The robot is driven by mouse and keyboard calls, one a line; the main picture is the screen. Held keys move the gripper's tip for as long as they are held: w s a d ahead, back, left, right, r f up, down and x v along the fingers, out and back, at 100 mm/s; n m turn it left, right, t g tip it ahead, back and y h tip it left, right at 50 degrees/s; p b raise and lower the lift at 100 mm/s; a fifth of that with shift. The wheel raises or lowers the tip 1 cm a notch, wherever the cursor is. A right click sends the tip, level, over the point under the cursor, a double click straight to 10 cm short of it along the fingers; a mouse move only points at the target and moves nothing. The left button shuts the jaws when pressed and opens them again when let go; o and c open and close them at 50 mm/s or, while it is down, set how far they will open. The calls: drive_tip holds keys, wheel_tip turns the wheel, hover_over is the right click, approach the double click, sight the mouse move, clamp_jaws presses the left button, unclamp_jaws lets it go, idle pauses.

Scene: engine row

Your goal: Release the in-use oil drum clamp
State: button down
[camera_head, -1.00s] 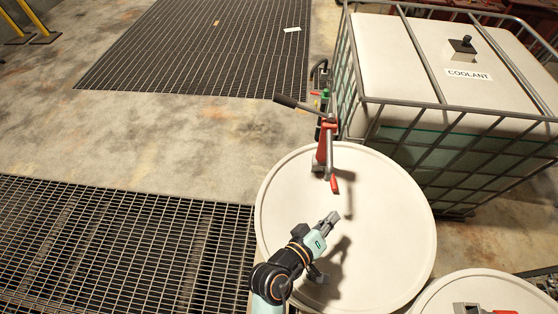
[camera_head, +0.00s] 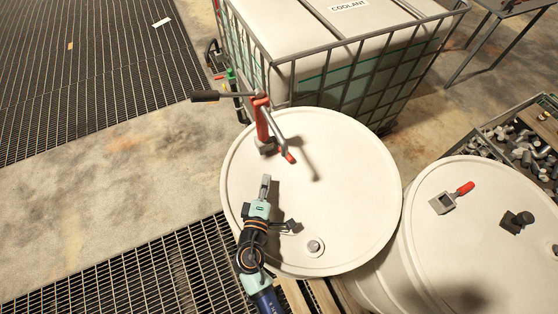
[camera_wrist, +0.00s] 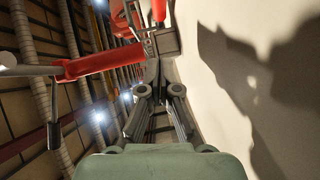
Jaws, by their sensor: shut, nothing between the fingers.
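In the head view, a large cream drum (camera_head: 345,200) carries a red upright fitting (camera_head: 262,125) with a grey base at its far-left rim. A black-ended bar reaches left from it, and a grey lever with a red tip (camera_head: 289,157) slants down right over the lid. I cannot tell which part is the clamp. My gripper (camera_head: 266,180) is shut and empty above the lid, just nearer than the fitting's base, pointing at it. In the wrist view, the shut fingers (camera_wrist: 155,68) point toward a grey block (camera_wrist: 167,40) with red parts; a red bar (camera_wrist: 100,62) crosses to the left. Contact is unclear.
A second cream drum (camera_head: 470,250) at right bears a grey block with a red handle (camera_head: 464,188) and a dark cap (camera_head: 517,220). A caged coolant tank (camera_head: 345,70) stands behind. A bin of metal parts (camera_head: 530,140) is at far right. Floor grating lies left.

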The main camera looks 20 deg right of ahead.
sight(280, 166)
drive_tip(key=x, duration=0.6)
drive_tip(key=shift+d, duration=0.1)
drive_tip(key=shift+w+d+f, duration=0.1)
drive_tip(key=shift+d+f, duration=0.1)
drive_tip(key=shift+d, duration=1.05)
drive_tip(key=shift+w+d+f, duration=0.15)
drive_tip(key=shift+d, duration=0.4)
